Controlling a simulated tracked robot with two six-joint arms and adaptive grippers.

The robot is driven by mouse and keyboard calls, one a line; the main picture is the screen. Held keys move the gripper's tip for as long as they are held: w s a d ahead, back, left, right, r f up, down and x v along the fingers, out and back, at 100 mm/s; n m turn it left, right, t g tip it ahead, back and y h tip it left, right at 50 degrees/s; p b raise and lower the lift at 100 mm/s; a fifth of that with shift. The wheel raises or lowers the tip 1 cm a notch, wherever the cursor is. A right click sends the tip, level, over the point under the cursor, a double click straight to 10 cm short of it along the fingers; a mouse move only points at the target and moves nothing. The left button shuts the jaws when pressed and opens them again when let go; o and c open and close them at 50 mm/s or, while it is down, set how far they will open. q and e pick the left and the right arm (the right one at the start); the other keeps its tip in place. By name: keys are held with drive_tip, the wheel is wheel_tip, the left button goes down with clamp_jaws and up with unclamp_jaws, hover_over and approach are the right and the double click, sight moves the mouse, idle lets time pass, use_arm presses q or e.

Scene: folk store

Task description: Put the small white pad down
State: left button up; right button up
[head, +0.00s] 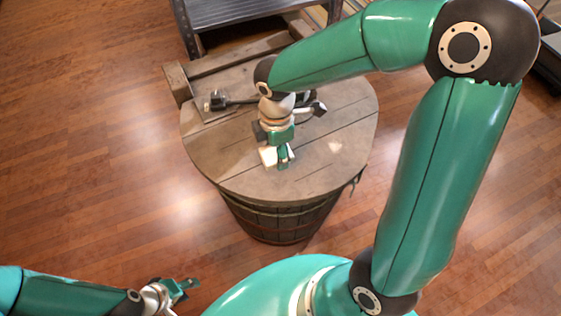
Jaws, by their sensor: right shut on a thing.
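The small white pad (267,156) shows as a pale patch at the left side of my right gripper's fingers. My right gripper (281,158) points down over the round wooden barrel top (230,170) and is shut on the pad. The fingers cover part of the pad. I cannot tell whether the pad touches the wood. My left gripper (186,288) is at the bottom left, above the floor and away from the barrel. It looks open and empty.
A dark tool-like thing (218,101) lies on the barrel top behind my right gripper. Another dark piece (318,108) shows to the right of the wrist. The barrel top's front and right parts are bare. A grey metal shelf (235,12) stands behind. Wooden floor lies open at left.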

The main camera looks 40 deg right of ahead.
drive_tip(key=shift+f+b, duration=0.5)
drive_tip(key=shift+f, duration=2.3)
drive_tip(key=o, duration=1.3)
drive_tip(key=shift+f, duration=0.1)
drive_tip(key=shift+o, duration=0.2)
drive_tip(key=shift+r, duration=0.35)
wheel_tip(320, 180, up, 12)
drive_tip(key=shift+f+p, duration=0.2)
drive_tip(key=shift+p, duration=0.9)
